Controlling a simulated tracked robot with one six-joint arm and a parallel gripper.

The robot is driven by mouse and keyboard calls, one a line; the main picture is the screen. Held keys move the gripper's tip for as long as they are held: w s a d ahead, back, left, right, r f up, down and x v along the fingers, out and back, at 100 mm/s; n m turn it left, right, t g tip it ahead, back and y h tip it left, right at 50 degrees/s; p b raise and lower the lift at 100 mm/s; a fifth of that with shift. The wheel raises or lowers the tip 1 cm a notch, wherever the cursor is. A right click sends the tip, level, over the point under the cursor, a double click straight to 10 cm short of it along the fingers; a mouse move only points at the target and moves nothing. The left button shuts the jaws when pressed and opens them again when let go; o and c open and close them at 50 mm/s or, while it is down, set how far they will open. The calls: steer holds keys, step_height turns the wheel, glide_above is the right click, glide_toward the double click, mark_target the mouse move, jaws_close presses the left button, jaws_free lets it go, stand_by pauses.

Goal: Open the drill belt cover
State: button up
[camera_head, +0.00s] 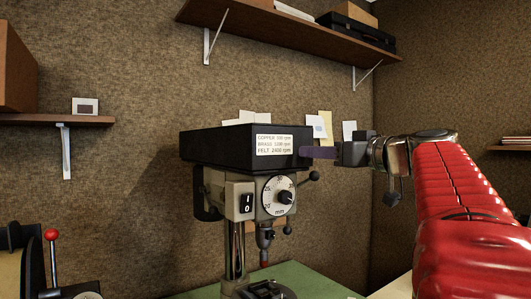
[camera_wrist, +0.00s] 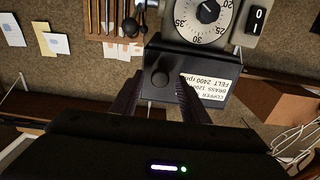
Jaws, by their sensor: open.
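The drill press stands at the centre of the head view with its black, box-shaped belt cover (camera_head: 225,146) on top. The cover sits level and closed on the drill head. A white label (camera_head: 272,144) with speeds is on its front. My gripper (camera_head: 304,152) is at the cover's right end.
Below the cover are a rocker switch (camera_head: 247,203), a depth dial (camera_head: 278,195) and a lever knob (camera_head: 314,176). A wall shelf (camera_head: 290,33) with boxes hangs above. Paper notes are pinned on the wall behind. A red-knobbed lever (camera_head: 51,235) stands at lower left.

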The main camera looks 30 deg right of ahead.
steer(key=shift+c, duration=0.6)
jaws_close()
steer(key=shift+r, duration=0.1)
